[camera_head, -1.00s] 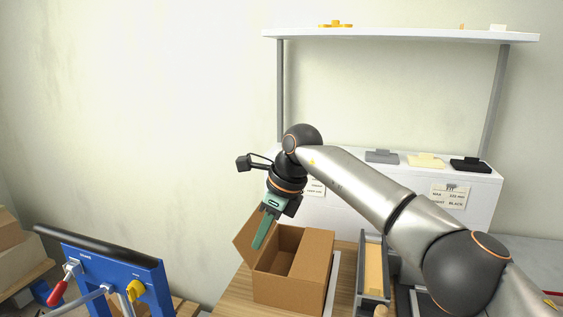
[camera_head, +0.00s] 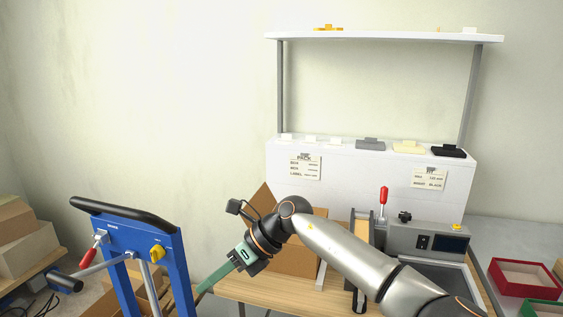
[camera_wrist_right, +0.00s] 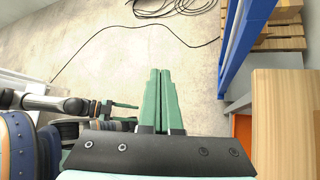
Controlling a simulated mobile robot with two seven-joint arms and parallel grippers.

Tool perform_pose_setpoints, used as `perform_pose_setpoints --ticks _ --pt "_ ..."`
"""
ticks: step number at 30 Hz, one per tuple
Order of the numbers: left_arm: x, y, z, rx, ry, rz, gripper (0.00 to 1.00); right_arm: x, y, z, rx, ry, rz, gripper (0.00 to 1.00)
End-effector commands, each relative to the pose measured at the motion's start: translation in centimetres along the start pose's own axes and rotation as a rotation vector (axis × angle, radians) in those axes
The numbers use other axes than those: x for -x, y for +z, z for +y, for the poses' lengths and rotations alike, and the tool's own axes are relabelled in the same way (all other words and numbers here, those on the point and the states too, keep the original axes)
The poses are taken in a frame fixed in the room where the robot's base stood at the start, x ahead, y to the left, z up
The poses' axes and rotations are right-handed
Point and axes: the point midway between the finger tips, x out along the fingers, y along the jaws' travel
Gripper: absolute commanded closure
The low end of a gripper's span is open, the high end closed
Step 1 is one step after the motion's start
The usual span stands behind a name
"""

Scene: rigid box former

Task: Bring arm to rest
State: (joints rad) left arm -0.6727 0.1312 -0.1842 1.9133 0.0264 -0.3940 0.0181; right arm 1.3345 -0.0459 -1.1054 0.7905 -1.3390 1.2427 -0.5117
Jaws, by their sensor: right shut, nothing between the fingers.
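My right arm reaches in from the lower right in the head view. Its green right gripper (camera_head: 214,279) points down and to the left, left of the open cardboard box (camera_head: 297,257), apart from it. In the right wrist view the two green fingers (camera_wrist_right: 160,82) lie side by side, shut and empty, above the floor. The arm hides part of the box. My left gripper does not show in the head view.
A blue frame (camera_head: 176,262) with a black bar stands at left. The wooden table (camera_head: 250,291) carries the box and a grey machine (camera_head: 428,239). In the right wrist view a black cable (camera_wrist_right: 130,32) lies on the floor.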

Motion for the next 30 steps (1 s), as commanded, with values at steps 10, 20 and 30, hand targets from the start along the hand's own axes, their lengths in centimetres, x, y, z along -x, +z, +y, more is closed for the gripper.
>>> perform_pose_setpoints --ticks 10,20,30 --pt "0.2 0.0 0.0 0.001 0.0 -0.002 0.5 -4.3 0.0 4.4 -0.575 0.45 -0.604 1.0" --pt "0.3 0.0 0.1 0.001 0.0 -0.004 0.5 -1.2 -7.4 -1.0 -1.344 0.695 -1.119 1.0" --pt "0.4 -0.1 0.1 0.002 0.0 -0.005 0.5 -0.3 -27.3 -5.4 -2.216 0.74 -1.539 1.0"
